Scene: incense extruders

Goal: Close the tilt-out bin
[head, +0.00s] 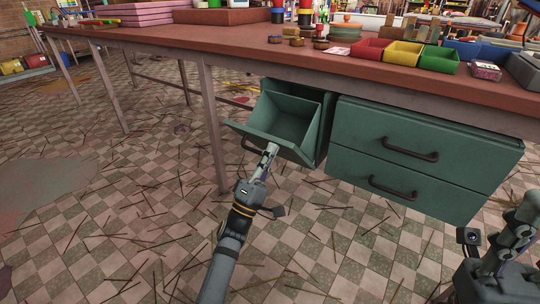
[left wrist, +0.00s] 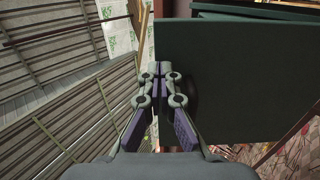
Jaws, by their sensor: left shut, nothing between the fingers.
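The green tilt-out bin (head: 274,136) hangs under the workbench and is tilted open, its front leaning out toward me and its inside showing empty. A dark handle is on its front, partly hidden by my gripper. My left gripper (head: 268,151) is shut and empty, with its fingertips at the outer front panel of the bin. In the left wrist view the shut fingertips (left wrist: 161,70) overlap the left part of the dark green panel (left wrist: 245,80). I cannot tell whether they touch it. My right arm shows at the lower right, but its gripper is not clear.
Green drawers (head: 410,160) with dark handles sit shut right of the bin. A table leg (head: 213,125) stands just left of the bin. Red, yellow and green trays (head: 403,54) stand on the workbench (head: 200,40). Thin sticks litter the checkered floor.

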